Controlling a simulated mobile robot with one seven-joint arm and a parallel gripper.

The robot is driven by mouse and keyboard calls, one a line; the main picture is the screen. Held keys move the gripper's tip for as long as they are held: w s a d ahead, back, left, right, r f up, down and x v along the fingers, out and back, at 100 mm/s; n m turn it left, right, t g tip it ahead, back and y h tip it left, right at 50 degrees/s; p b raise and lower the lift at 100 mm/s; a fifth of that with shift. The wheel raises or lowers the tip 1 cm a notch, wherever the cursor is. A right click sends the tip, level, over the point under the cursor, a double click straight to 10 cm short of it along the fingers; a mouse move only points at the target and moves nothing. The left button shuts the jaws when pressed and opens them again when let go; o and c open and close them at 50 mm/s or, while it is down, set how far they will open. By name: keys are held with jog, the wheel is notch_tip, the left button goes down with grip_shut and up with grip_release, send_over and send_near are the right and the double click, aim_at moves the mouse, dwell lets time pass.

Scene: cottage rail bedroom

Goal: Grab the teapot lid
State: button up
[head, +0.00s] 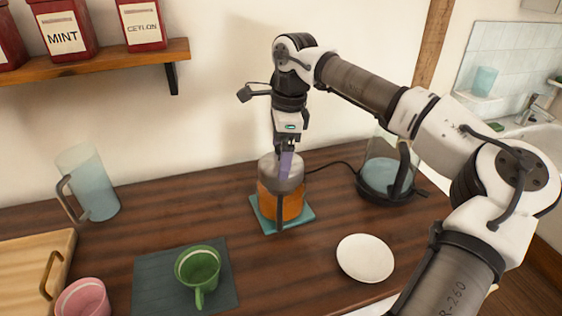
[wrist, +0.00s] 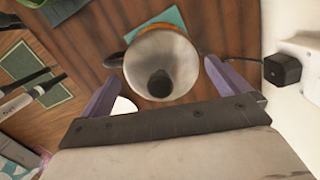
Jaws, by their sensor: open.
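The teapot (head: 281,203) stands on a teal mat (head: 301,220) on the wooden counter, with orange tea in its clear body. Its rounded grey metal lid (head: 268,174) sits on top. In the wrist view the lid (wrist: 180,55) lies between my fingers, with its dark knob (wrist: 159,83) facing the camera. My gripper (head: 287,164) points down over the lid, and its purple fingers are spread in the wrist view (wrist: 162,72), one on each side of the lid. I cannot tell whether a finger touches it.
A white saucer (head: 365,258) lies right of the teapot. A glass kettle (head: 382,175) stands behind it on the right, its cord running along the wall. A green cup (head: 198,269) on a dark mat, a pink cup (head: 83,298) and a glass pitcher (head: 93,184) are on the left.

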jog(key=c, duration=0.8)
jog(key=shift+c, duration=0.3)
jog(key=shift+r, duration=0.15)
